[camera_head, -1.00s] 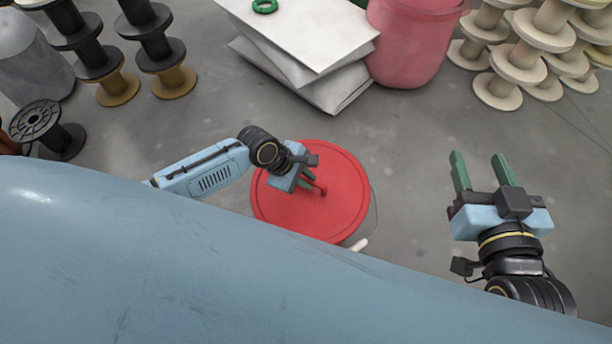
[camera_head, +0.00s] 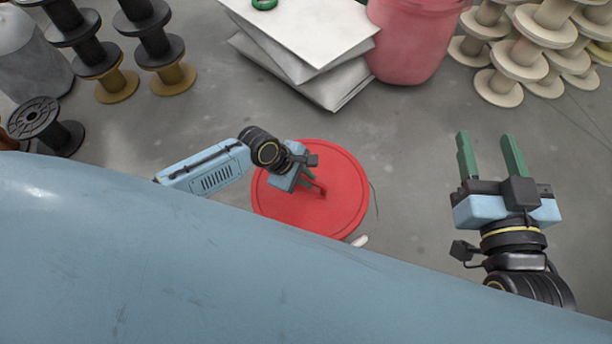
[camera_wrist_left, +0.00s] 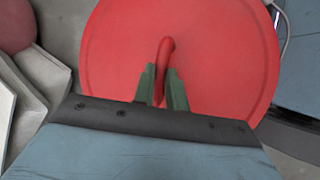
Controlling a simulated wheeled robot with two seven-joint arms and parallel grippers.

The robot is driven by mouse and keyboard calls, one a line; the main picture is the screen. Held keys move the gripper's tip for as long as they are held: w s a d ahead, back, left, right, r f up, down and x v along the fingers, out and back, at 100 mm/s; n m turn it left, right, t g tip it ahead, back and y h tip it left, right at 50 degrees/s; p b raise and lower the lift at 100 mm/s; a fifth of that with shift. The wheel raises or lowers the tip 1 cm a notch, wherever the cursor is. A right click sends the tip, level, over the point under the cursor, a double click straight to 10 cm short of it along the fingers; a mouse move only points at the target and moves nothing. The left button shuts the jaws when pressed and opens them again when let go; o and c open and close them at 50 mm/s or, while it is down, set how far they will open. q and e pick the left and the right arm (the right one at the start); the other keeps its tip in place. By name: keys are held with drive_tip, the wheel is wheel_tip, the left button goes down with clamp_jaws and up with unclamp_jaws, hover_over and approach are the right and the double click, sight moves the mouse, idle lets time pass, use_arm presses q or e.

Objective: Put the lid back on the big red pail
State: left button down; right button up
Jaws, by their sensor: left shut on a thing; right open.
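The round red lid (camera_head: 340,205) lies below my left arm in the head view and fills much of the left wrist view (camera_wrist_left: 225,50). My left gripper (camera_head: 309,181) is shut on the lid's red loop handle (camera_wrist_left: 164,52), with a green finger on each side of it. A thin wire and a pale grip (camera_head: 360,241) show at the lid's right edge. The pail's body is hidden under the lid, so I cannot tell whether the lid touches its rim. My right gripper (camera_head: 490,158) is open and empty, well to the right of the lid.
A pink-red bin (camera_head: 415,45) stands at the back beside stacked white slabs (camera_head: 300,45) with a green ring (camera_head: 264,4) on top. Cream spools (camera_head: 500,85) stand at back right, black and tan spools (camera_head: 150,45) at back left. Floor between lid and right gripper is clear.

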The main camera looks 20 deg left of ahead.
use_arm(q)
drive_tip(key=shift+d+r+p, duration=0.1)
drive_tip(key=shift+p, duration=0.8)
idle(0.6)
drive_tip(key=shift+f+p, duration=0.2)
drive_tip(key=shift+p, duration=0.6)
idle(1.2)
idle(0.3)
drive_tip(key=c, duration=0.9)
unclamp_jaws()
drive_tip(key=shift+o, duration=0.2)
drive_tip(key=shift+r+p, duration=3.5)
drive_tip(key=shift+p, duration=0.75)
drive_tip(key=shift+c, duration=0.3)
